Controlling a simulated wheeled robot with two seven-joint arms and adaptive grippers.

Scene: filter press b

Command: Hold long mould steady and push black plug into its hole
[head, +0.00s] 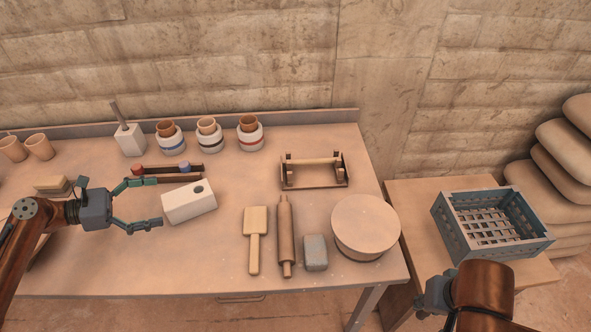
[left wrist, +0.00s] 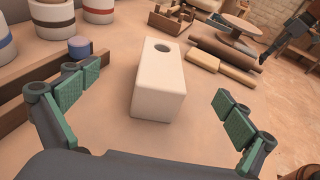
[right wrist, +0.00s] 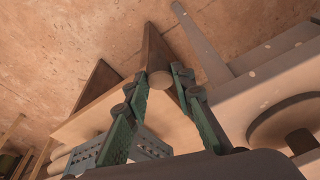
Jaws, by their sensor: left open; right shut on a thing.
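The long mould is a white block (head: 190,205) with a dark round hole in its top, lying on the table. It also shows centred in the left wrist view (left wrist: 158,90), hole at its far end. My left gripper (head: 148,203) is open at the mould's left end; its fingers are apart on both sides, not touching it in the left wrist view. The right fingertips are out of the head view. The hole looks empty.
A dark rack behind the mould holds a red plug (head: 137,169) and a blue plug (head: 184,167). A wooden paddle (head: 255,225), rolling pin (head: 285,230), grey block (head: 315,252) and round board (head: 365,222) lie right. A blue crate (head: 465,238) stands on the side table.

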